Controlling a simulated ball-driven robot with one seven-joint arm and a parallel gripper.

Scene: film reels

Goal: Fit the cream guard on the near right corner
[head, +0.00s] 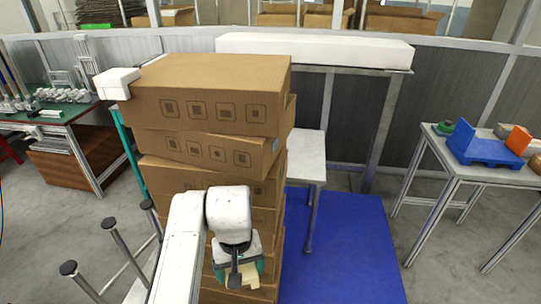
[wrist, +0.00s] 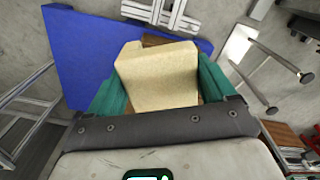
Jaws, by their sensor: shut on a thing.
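The cream guard (wrist: 158,78) is a blocky piece held between the two green fingers of my gripper (wrist: 160,92) in the wrist view. In the head view a small part of the guard (head: 252,279) shows beside my gripper (head: 238,272), which points down in front of the lower boxes. The cardboard stack (head: 215,95) is several boxes high, its layers slightly turned against each other. A white guard (head: 117,83) sits on the top box's left corner. The top box's near right corner (head: 277,133) is bare. My arm hides part of the lower stack.
A blue mat (head: 335,250) lies on the floor to the right. A long white block (head: 315,50) rests on a rack behind the stack. A right table (head: 490,170) holds a blue piece (head: 487,148) and an orange piece (head: 518,139). Black-capped posts (head: 110,224) stand at lower left.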

